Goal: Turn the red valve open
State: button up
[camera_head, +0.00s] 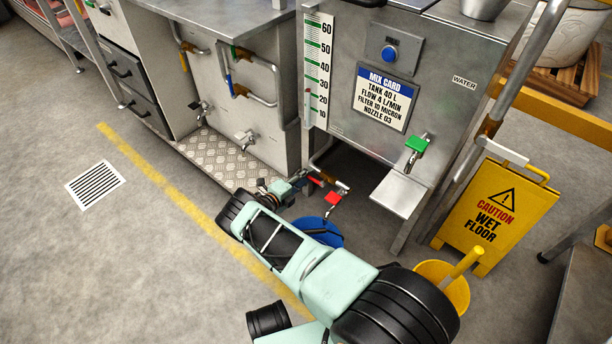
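My gripper (304,181) is at the end of my pale green arm, just left of the valve. It is small and partly hidden, so I cannot tell whether its fingers are open or touch anything. A green-handled tap (416,144) is on the tank to the right.
A blue bucket (328,238) stands under the valve, partly behind my arm. A yellow bucket (452,287) and a yellow wet-floor sign (496,216) stand to the right. A tread-plate step (215,156) runs along the cabinet at left. The floor at left is clear around a grate (95,185).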

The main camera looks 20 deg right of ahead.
jog(key=shift+r, duration=0.15)
jog(key=v, duration=1.2)
dwell(0.3)
